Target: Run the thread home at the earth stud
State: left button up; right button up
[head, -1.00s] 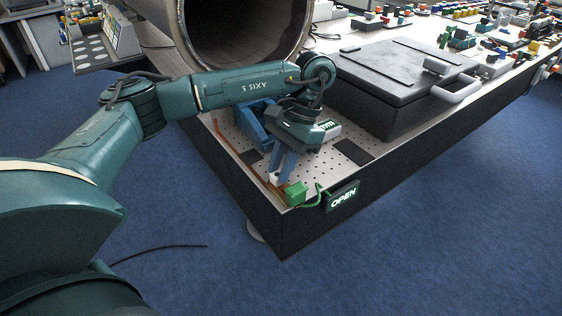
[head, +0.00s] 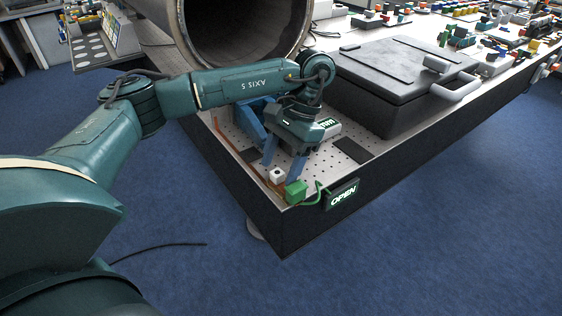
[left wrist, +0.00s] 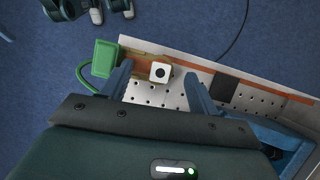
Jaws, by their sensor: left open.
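A small white block with a dark round centre (head: 277,175) stands at the near corner of the perforated table. I take it to be the piece on the earth stud; no thread can be made out. In the left wrist view the white block (left wrist: 161,72) lies between the fingertips, apart from both. My left gripper (head: 281,163) is open, pointing down just above and behind the block; it also shows in the left wrist view (left wrist: 157,82). A copper-coloured strip (head: 247,172) runs along the table edge to the block.
A green block (head: 296,191) with a green wire sits beside the white block, near a lit sign (head: 342,197) reading OPEN. A blue fixture (head: 250,118) stands behind the gripper. A black lidded case (head: 400,80) and a large pipe (head: 186,22) are farther back.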

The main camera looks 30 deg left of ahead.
pick_arm(q)
jog(key=shift+s, duration=0.1)
jog(key=shift+s+a, duration=0.15)
jog(key=shift+s, duration=0.2)
jog(key=n+h, duration=0.2)
jog(key=n, duration=0.3)
jog(key=shift+a+f+b, duration=0.1)
jog(key=shift+b, duration=0.2)
jog(key=shift+n+h, duration=0.3)
jog(key=shift+n, duration=0.4)
jog(key=n+h, duration=0.1)
jog(key=n, duration=0.1)
jog(key=shift+n+b, duration=0.3)
jog(key=shift+b, duration=0.05)
jog(key=n+t, duration=0.1)
jog(key=n, duration=0.1)
jog(key=shift+n+h+b, duration=0.3)
jog(key=shift+h, duration=0.1)
jog(key=shift+n, duration=0.5)
